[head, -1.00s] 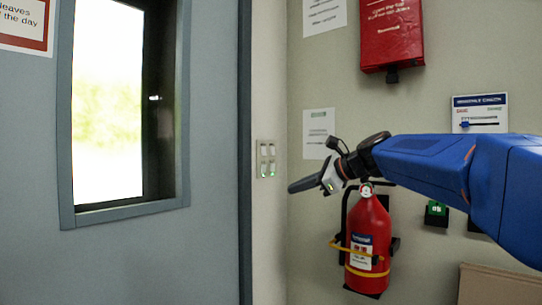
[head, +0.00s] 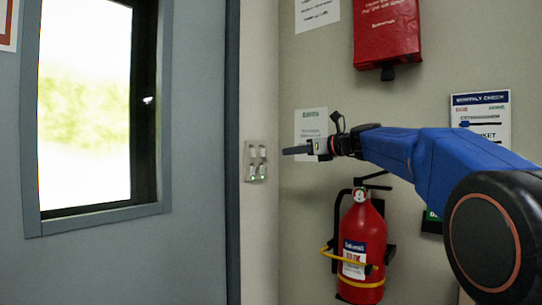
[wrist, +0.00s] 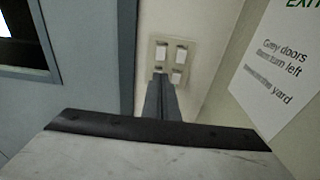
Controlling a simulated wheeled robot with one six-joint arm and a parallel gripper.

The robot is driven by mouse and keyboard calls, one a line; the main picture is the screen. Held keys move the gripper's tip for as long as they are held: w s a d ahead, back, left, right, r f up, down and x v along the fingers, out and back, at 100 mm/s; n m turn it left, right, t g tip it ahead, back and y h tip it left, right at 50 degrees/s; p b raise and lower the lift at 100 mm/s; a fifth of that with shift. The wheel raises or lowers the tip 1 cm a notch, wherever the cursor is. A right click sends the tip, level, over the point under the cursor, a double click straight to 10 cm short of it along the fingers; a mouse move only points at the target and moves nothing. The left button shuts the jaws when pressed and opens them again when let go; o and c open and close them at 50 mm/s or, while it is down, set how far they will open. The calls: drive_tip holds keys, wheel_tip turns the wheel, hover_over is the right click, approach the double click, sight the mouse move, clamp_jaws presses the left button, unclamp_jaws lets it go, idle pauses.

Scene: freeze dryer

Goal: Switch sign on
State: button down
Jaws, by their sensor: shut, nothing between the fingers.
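A pale switch plate (head: 256,161) with several white switches is on the narrow wall strip beside the door. Two small green lights glow along its lower part in the head view. The plate also shows in the wrist view (wrist: 170,41). My gripper (head: 285,151) is shut and empty, just right of the plate in the head view and pointing towards it. In the wrist view my gripper's fingertips (wrist: 160,77) overlap the lower left of the plate and partly hide a switch there. I cannot tell whether they touch it. No lit sign is identifiable.
A grey-blue door (head: 110,250) with a tall window stands at left. A red extinguisher (head: 360,250) hangs below my arm, and a red box (head: 387,30) hangs above. A printed notice (head: 310,128) is behind my gripper; it shows in the wrist view (wrist: 280,65).

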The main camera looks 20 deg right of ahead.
sight(254, 156)
drive_tip(key=x, duration=1.3)
drive_tip(key=shift+w+a, duration=0.2)
drive_tip(key=shift+w, duration=0.05)
drive_tip(key=shift+w+a+f, duration=0.1)
